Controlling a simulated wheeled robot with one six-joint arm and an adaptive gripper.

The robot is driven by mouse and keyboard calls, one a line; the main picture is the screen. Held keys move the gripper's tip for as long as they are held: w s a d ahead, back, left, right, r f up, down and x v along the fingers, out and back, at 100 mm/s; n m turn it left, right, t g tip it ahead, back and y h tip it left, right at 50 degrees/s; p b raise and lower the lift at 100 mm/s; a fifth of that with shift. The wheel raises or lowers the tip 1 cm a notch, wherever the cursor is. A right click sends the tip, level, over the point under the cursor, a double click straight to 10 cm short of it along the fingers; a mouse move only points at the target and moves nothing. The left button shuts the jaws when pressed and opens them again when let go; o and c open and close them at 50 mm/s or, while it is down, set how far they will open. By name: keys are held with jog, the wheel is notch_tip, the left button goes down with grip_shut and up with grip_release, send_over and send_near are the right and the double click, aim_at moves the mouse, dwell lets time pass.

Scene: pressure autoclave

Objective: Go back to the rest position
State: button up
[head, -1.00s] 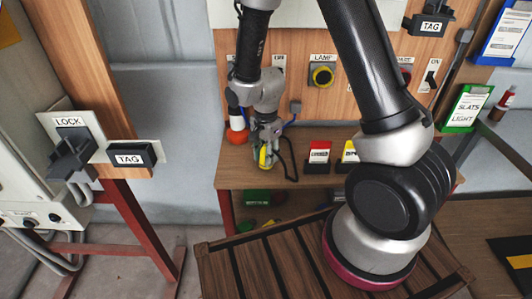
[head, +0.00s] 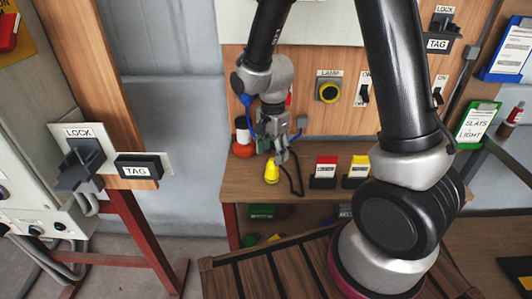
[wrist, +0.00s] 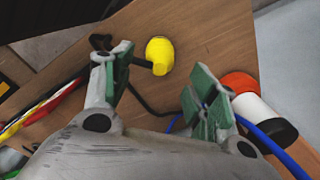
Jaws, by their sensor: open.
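My gripper (head: 276,150) is open and empty above the left part of the wooden shelf (head: 235,182). In the wrist view its green-padded fingers (wrist: 160,85) stand wide apart with nothing between them.
An orange-and-white item (head: 243,145) stands close to the left of my gripper. Red (head: 325,167) and yellow (head: 359,165) tags in black holders stand on the shelf to the right. Behind is a panel with a lamp (head: 328,91) and switches. A LOCK station (head: 80,160) is at left.

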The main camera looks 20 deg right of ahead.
jog(key=shift+r, duration=0.2)
jog(key=shift+s+n, duration=0.2)
jog(key=shift+n, duration=0.6)
jog(key=s+d+r+n+t, duration=0.2)
jog(key=s+d+r+n, duration=0.3)
jog(key=r, duration=0.7)
jog(key=s+d+r+n+t, duration=0.2)
jog(key=s+d+r+n, duration=0.4)
jog(key=s+d+r, duration=0.3)
jog(key=s+r, duration=0.2)
jog(key=s, duration=0.2)
jog(key=shift+s+d+r, duration=0.3)
jog(key=shift+d+r, duration=0.05)
jog(key=shift+d, duration=0.05)
